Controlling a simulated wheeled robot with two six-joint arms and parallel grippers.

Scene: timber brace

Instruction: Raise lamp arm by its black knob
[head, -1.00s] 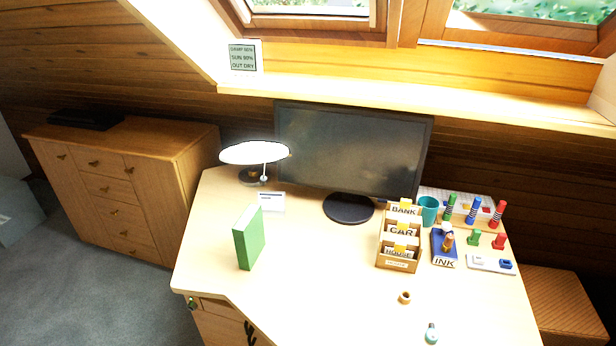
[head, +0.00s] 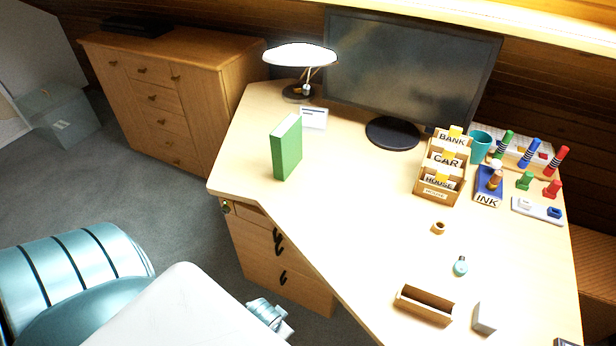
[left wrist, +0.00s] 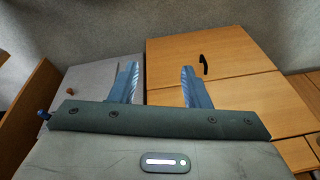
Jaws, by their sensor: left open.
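The desk lamp (head: 300,54) stands at the back left of the desk, left of the monitor, in the head view. Its wide, flat shade glows white and is low over a dark round base (head: 297,94). Parts of the lamp's arm (head: 308,80) show under the shade. I cannot make out the black knob clearly. My left arm shows at the lower left of the head view, well short of the lamp. In the left wrist view my left gripper (left wrist: 160,78) is open and empty, its two blue-grey fingers apart. My right gripper is not in view.
A green book (head: 287,148) and a small white card (head: 313,118) stand in front of the lamp. The monitor (head: 410,75) is right of it. Wooden drawers (head: 275,255) with black handles are under the desk's left edge. The desk's middle is mostly clear.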

